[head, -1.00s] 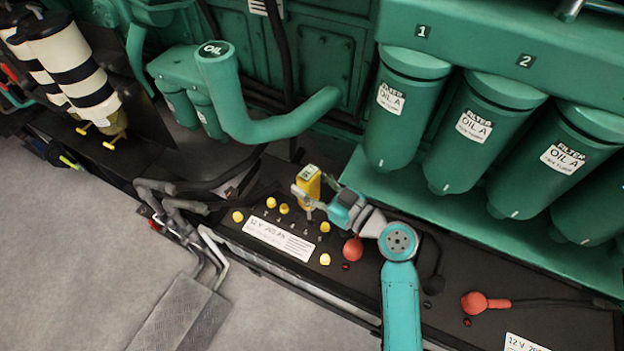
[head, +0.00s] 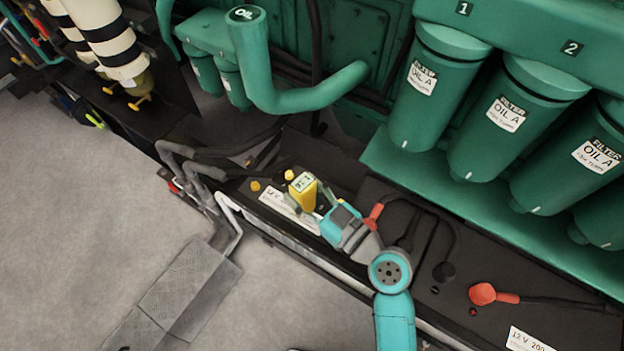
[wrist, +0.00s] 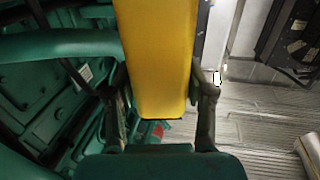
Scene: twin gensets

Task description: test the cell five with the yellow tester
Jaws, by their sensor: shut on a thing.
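The yellow tester (head: 304,191) is upright in my gripper (head: 306,207), with its small lit display facing up; the reading is too small to be sure of. It also fills the middle of the wrist view (wrist: 157,60), between the two fingers. The tester is over the left battery (head: 238,188), a black block with a white label (head: 278,201). Two yellow cell caps show behind and left of the tester, one (head: 255,186) and another (head: 289,174). The tester and gripper hide the rest of the battery top, including cell five. I cannot tell whether the tester's lower end touches a cell.
A red terminal cover (head: 374,216) is close right of my gripper. Another red cover (head: 483,294) lies on the right battery (head: 440,315). Green oil filters (head: 430,90) and a green oil pipe (head: 270,85) stand behind. Grey floor (head: 90,220) is clear at left.

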